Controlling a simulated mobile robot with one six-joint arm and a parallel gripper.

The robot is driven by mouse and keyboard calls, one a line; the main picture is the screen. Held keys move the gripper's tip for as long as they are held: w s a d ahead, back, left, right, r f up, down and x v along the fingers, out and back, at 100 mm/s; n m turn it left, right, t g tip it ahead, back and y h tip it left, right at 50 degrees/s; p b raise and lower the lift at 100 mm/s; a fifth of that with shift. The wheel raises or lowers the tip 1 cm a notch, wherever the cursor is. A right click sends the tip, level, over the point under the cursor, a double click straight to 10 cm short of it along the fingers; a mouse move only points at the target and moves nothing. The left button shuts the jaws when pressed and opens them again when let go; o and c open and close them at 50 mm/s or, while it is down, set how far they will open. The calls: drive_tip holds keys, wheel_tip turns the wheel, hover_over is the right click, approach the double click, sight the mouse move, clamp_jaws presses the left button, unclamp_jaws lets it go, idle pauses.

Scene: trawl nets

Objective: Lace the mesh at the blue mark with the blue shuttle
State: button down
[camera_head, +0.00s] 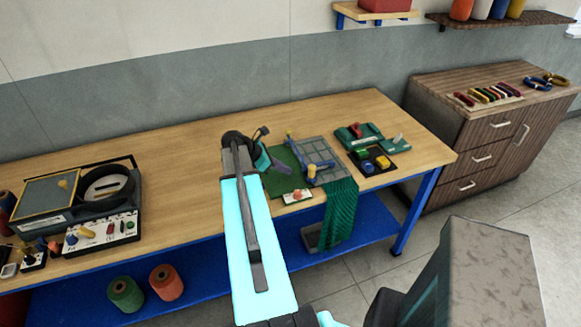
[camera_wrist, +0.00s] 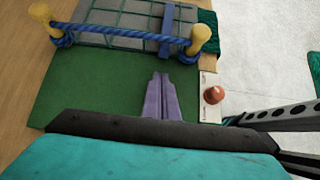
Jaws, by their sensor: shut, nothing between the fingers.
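A net mesh of green cords (camera_wrist: 125,18) lies over a grey plate at the top of the wrist view. A twisted blue rope (camera_wrist: 120,36) runs across its near edge between two yellow pegs. A flat blue strip (camera_wrist: 166,38) crosses the rope near the right peg; I cannot tell whether it is the mark or the shuttle. My gripper (camera_wrist: 160,76) is shut and empty over the green mat (camera_wrist: 85,90), its purple fingers pointing toward the rope. In the head view my gripper (camera_head: 272,163) is beside the grey plate (camera_head: 312,152), and green netting (camera_head: 340,212) hangs off the table.
A red knob (camera_wrist: 214,95) on a white plate sits right of the mat. A dark tray (camera_head: 375,170) with blue, yellow and green pieces stands right of the mesh. A drawer cabinet (camera_head: 480,130) is farther right. A machine (camera_head: 80,198) stands left; the table between is clear.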

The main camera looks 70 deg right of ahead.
drive_tip(key=b+v, duration=0.2)
drive_tip(key=v, duration=0.7)
drive_tip(key=shift+b, duration=0.4)
drive_tip(key=shift+r, duration=0.15)
drive_tip(key=shift+s, duration=0.1)
